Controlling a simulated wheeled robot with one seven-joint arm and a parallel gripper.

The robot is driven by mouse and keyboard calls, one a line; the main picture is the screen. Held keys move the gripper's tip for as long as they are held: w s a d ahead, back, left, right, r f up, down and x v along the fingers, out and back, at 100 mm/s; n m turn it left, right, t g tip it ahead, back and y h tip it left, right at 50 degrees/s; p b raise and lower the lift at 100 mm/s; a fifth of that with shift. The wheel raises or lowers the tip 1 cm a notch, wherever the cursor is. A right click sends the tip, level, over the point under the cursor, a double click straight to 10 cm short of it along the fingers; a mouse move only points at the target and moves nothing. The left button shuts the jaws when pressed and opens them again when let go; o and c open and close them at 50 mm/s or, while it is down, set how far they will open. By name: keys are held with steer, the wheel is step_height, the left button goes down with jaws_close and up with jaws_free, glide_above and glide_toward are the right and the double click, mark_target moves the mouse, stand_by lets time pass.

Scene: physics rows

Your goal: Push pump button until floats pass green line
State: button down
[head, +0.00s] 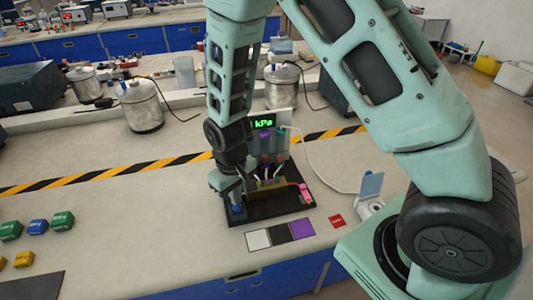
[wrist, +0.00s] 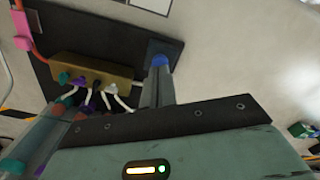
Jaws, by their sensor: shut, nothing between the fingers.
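The pump rig is a black base board (head: 278,207) with a brass block (head: 268,184) and an upright panel with a green kPa display (head: 264,122). The blue pump button (wrist: 160,62) is at the board's corner in the wrist view; it also shows in the head view (head: 238,210). My gripper (head: 236,198) points down, fingers together, right over the button. Its fingertips appear at or touching the button; exact contact is unclear. Clear tubes (wrist: 45,138) with coloured parts stand beside the block. The floats' heights and the green line cannot be made out.
A pink clip (head: 306,194) on a red hose is at the board's right. White, black and purple swatches (head: 280,232) and a red tag (head: 337,221) lie in front. Coloured blocks (head: 37,227) are at left. Metal canisters (head: 142,108) stand behind the striped tape.

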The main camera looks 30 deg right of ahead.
steer(key=shift+f, duration=0.2)
steer(key=shift+f+b, duration=0.85)
steer(key=shift+f, duration=0.15)
steer(key=shift+r, duration=0.15)
steer(key=shift+r+p, duration=1.05)
steer(key=shift+f, duration=0.15)
